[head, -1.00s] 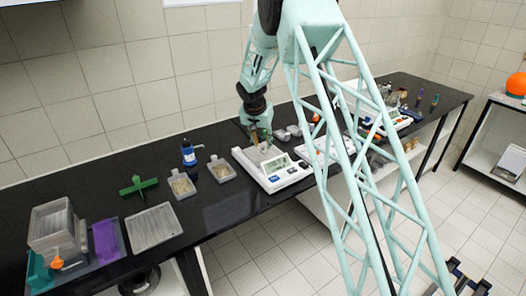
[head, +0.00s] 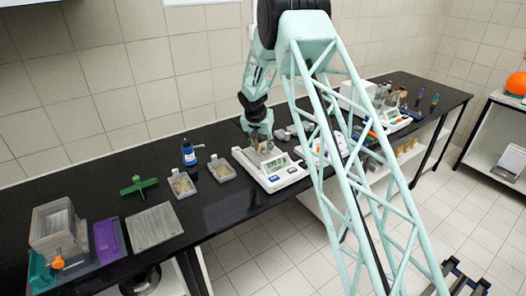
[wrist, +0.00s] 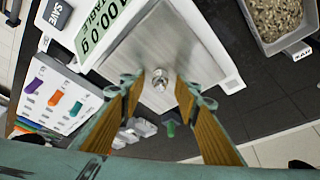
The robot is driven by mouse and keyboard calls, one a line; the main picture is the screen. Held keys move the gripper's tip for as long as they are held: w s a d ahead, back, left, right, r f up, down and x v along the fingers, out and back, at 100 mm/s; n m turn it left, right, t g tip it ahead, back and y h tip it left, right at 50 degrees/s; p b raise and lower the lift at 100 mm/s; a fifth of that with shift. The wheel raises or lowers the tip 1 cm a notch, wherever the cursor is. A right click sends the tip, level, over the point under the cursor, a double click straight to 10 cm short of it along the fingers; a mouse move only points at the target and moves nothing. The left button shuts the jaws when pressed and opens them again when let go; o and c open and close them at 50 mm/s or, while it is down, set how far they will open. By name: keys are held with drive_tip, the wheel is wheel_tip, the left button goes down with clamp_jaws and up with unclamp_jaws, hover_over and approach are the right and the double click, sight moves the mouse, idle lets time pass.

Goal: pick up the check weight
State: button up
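The check weight (wrist: 159,79) is a small shiny metal piece standing on the steel pan of the white balance (head: 283,179). In the wrist view the balance's pan (wrist: 160,42) lies under it, and the display (wrist: 95,30) reads 100.0 g. My gripper (wrist: 159,84) is open over the pan, its two tan fingers on either side of the weight with a visible gap to each. In the head view my gripper (head: 263,147) points down at the balance and hides most of the pan; the weight cannot be made out there.
Two trays of granular material (head: 182,184) (head: 221,170) and a blue bottle (head: 188,153) stand left of the balance. A panel with coloured switches (wrist: 62,95) and several small grey pieces (wrist: 135,130) lie close to the gripper. Bare black bench (head: 226,212) shows in front of the trays.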

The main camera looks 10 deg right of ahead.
drive_tip(key=c, duration=1)
drive_tip(key=shift+r, duration=0.25)
drive_tip(key=shift+r, duration=1.6)
drive_tip(key=shift+s+b, duration=0.4)
drive_tip(key=shift+s, duration=0.55)
drive_tip(key=s+b, duration=0.1)
drive_tip(key=s, duration=0.3)
drive_tip(key=s+r+b, duration=0.1)
drive_tip(key=s, duration=0.4)
drive_tip(key=s+d+b, duration=0.1)
drive_tip(key=s, duration=0.4)
drive_tip(key=shift+r, duration=0.2)
